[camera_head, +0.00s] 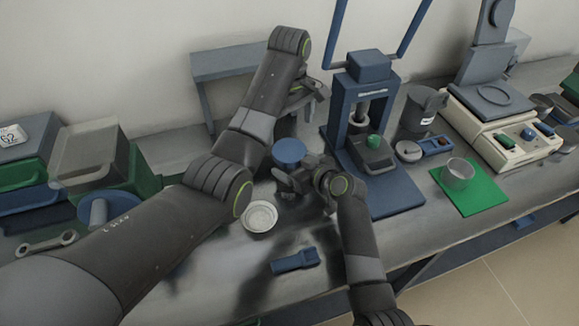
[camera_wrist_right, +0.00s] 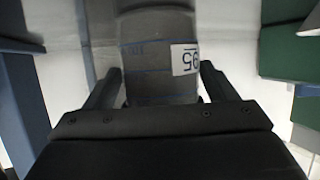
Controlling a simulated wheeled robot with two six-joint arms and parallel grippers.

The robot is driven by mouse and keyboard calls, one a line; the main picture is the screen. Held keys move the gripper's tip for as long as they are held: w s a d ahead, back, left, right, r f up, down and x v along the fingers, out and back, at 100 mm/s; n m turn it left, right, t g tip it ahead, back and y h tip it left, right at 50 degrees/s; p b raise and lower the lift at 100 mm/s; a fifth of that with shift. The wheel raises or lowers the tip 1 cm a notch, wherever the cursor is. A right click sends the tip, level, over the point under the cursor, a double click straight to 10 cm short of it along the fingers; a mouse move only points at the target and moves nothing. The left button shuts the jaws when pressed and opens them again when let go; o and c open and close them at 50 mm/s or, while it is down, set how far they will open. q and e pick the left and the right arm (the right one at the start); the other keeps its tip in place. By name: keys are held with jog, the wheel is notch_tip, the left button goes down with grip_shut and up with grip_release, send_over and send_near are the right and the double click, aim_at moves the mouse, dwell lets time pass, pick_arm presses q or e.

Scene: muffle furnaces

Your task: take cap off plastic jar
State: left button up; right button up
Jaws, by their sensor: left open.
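The plastic jar shows in the head view by its round blue cap (camera_head: 289,151), which is on top; most of its body is hidden there. In the right wrist view the jar's grey body (camera_wrist_right: 150,60), with blue lines and a white label, stands between the fingers of my right gripper (camera_wrist_right: 160,75). The right gripper (camera_head: 290,182) looks closed on the jar's sides, below the cap. My left gripper (camera_head: 298,105) is open and empty, above and behind the blue cap in the head view, apart from it.
A white round dish (camera_head: 260,217) and a blue block (camera_head: 296,261) lie in front. A blue press (camera_head: 365,130) stands close on the right, a balance (camera_head: 497,120) beyond. Trays (camera_head: 90,155) stand at left. A grey-blue stand (camera_head: 225,65) is behind.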

aim_at(289, 150)
jog(key=c, duration=1.2)
pick_arm(q)
jog(key=shift+m, duration=0.3)
pick_arm(e)
jog(key=c, duration=0.4)
pick_arm(q)
jog(key=m, duration=0.3)
jog(key=shift+m, duration=0.3)
jog(key=m, duration=0.4)
jog(key=shift+m, duration=0.3)
jog(key=m, duration=0.4)
jog(key=shift+m, duration=0.3)
jog(key=m, duration=0.7)
jog(key=shift+m, duration=0.3)
jog(key=m, duration=0.4)
jog(key=shift+m, duration=0.3)
jog(key=m, duration=0.4)
jog(key=shift+m, duration=0.3)
jog(key=m, duration=0.5)
jog(key=shift+f+m, duration=0.25)
jog(key=shift+m, duration=0.15)
notch_tip(289, 150, down, 8)
jog(key=shift+r, duration=0.25)
